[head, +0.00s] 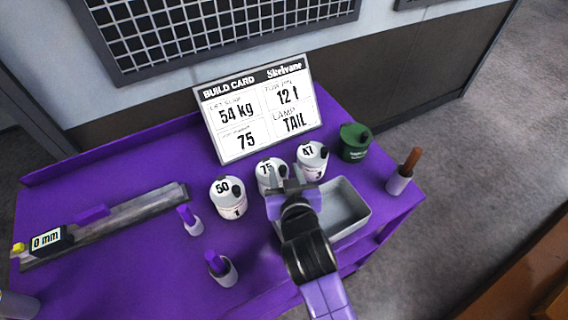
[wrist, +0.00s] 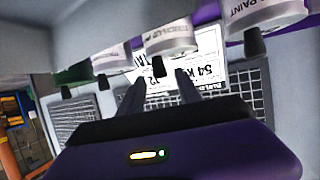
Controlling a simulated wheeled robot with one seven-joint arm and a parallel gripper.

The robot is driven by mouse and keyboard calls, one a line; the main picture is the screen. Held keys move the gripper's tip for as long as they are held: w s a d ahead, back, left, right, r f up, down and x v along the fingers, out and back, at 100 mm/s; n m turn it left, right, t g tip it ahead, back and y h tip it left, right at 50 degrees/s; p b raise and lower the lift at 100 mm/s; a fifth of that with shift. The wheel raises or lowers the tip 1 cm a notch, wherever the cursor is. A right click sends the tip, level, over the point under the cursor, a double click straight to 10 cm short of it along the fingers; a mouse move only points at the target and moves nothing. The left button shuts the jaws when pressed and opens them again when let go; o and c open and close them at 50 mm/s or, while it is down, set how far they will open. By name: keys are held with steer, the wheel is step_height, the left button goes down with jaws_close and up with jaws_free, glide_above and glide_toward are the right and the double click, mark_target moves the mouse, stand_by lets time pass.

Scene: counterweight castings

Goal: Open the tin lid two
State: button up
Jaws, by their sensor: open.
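Tin two (head: 268,183) is a white tin with "75" on its lid and a black knob, the middle one of three on the purple bench. My gripper (head: 290,180) hides part of its front in the head view. In the wrist view tin two (wrist: 170,38) hangs at the top, seen upside down, with its black knob (wrist: 158,66) between my two finger tips. My gripper (wrist: 160,85) is open, and its fingers look apart from the knob. The lid looks seated on the tin.
Tin one (head: 228,205), marked 50, stands left and tin three (head: 312,157), marked 47, right, both close. A grey tray (head: 362,212) is beside my arm. A green tin (head: 354,142), a build card (head: 258,108) and a brown-handled holder (head: 402,175) stand around.

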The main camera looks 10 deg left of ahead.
mark_target(283, 168)
steer(key=shift+x, duration=1.6)
jaws_close()
